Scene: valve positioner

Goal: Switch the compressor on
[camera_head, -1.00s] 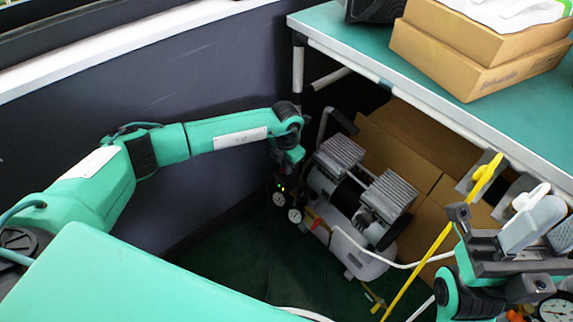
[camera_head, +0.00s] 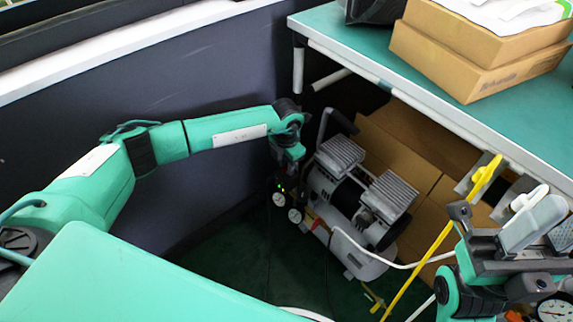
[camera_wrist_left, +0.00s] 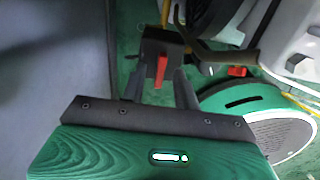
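The compressor (camera_head: 355,195) stands on the floor under the bench, with a silver tank and two finned heads. Two small round gauges sit at its left end, below my left gripper. In the left wrist view, a black box (camera_wrist_left: 160,45) with a red switch lever (camera_wrist_left: 161,71) lies ahead of my left gripper (camera_wrist_left: 160,88). Its two dark fingers are apart, one on each side of the lever; contact is not clear. In the head view my left gripper (camera_head: 282,180) is dark and partly hidden by its wrist. My right arm's end (camera_head: 480,265) is at lower right; its fingers are not clear.
A bench (camera_head: 465,105) with a green top overhangs the compressor, bearing cardboard boxes (camera_head: 480,55). A dark wall (camera_head: 200,90) runs close behind the left arm. A white hose (camera_head: 395,264) and a yellow bar (camera_head: 425,260) cross at the right. Green floor is clear in front.

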